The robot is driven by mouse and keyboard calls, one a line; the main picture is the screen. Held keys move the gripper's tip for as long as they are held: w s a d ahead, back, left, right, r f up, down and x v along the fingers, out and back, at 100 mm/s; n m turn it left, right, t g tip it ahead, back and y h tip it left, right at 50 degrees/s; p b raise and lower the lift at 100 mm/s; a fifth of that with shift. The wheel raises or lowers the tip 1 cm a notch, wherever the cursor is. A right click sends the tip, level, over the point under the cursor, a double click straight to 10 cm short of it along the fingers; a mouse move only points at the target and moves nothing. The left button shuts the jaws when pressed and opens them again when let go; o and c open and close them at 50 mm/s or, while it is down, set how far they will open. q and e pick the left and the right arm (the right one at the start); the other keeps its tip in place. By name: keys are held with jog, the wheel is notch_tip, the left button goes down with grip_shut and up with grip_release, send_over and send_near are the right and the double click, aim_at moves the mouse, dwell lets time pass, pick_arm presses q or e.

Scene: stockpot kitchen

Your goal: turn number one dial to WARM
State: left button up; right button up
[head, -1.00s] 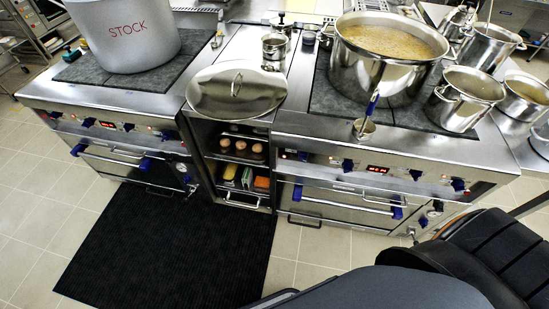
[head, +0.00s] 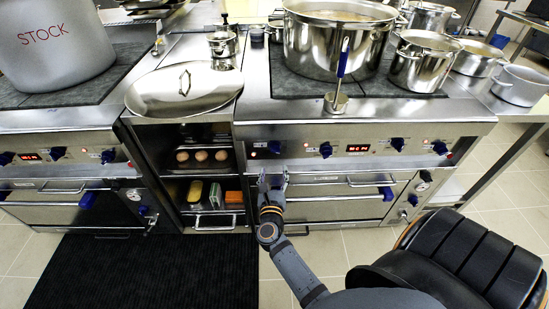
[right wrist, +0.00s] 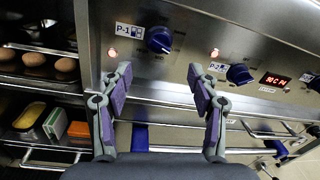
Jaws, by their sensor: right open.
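The number one dial, a dark blue knob (head: 274,147) marked P-1, sits at the left end of the right stove's front panel. I cannot read a WARM mark. My right gripper (head: 273,178) is just below the knob in the head view. In the right wrist view the gripper (right wrist: 160,76) is open, its purple-padded fingers spread and empty, apart from the knob. My left gripper is not in view.
The P-2 knob (right wrist: 239,74) is to the right, beside a red display (right wrist: 275,80). A blue-ended oven handle (head: 330,181) runs below the panel. Open shelves with eggs (head: 201,156) stand to the left. A large pot (head: 335,45) and a ladle (head: 340,80) are above.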

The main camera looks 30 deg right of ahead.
aim_at(275, 152)
jog(key=x, duration=1)
jog(key=shift+w, duration=0.1)
jog(key=shift+c, duration=0.5)
jog(key=c, duration=1.1)
jog(key=shift+o, duration=0.2)
jog(key=shift+n+p, duration=0.35)
jog(key=shift+n, duration=0.15)
jog(key=n+p, duration=0.1)
jog(key=n, duration=0.4)
jog(key=shift+f+n+t+p, duration=0.1)
jog(key=shift+n+t+p, duration=0.55)
jog(key=shift+n, duration=2.05)
jog(key=shift+g, duration=0.25)
